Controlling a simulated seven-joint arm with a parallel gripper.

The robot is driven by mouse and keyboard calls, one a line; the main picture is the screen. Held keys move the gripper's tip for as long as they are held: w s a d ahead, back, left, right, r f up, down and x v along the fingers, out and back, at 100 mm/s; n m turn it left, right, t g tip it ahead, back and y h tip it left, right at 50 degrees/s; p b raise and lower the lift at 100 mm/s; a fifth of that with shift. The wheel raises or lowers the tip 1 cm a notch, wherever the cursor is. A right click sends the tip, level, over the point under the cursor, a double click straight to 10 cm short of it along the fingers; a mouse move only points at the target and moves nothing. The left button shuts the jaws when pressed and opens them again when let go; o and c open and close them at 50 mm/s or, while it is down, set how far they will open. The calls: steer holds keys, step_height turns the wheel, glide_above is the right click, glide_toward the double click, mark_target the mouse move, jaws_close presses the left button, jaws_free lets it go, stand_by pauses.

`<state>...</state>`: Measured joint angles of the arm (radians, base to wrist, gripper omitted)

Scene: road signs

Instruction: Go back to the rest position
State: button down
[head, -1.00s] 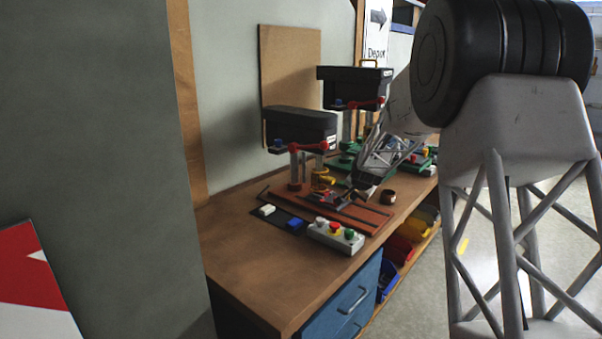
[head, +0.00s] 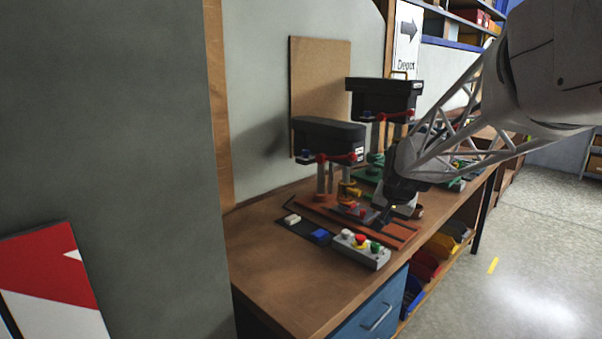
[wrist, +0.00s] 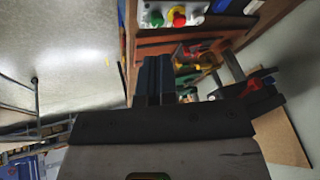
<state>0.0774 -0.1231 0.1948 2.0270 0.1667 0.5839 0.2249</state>
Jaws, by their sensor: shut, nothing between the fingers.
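My gripper (head: 384,217) is over the workbench (head: 262,262), just above the orange-red base plate (head: 398,232) of the nearer drill press (head: 328,134). In the wrist view my gripper (wrist: 154,62) shows its two dark fingers side by side, shut with nothing between them. A control box (head: 361,249) with white, red and green buttons stands at the bench's front edge; it also shows at the top of the wrist view (wrist: 173,14). My forearm covers part of the bench behind the gripper.
A second black-topped press (head: 383,97) stands farther back. A white block (head: 291,219) and a blue block (head: 319,237) lie on a dark strip. Coloured bins (head: 426,264) sit under the bench. A red-and-white sign (head: 52,285) leans at left. The floor (head: 520,280) at right is clear.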

steer(key=s+a+f+n+g, duration=0.1)
steer(key=s+n, duration=0.1)
steer(key=s, duration=1.7)
steer(key=s+a+f+n+g, duration=0.1)
steer(key=s+a+n, duration=0.1)
steer(key=s, duration=1.7)
steer(key=shift+f+n+g+h, duration=0.2)
steer(key=shift+n+g+h, duration=0.1)
steer(key=shift+g+h, duration=0.1)
steer(key=shift+w+a, duration=0.1)
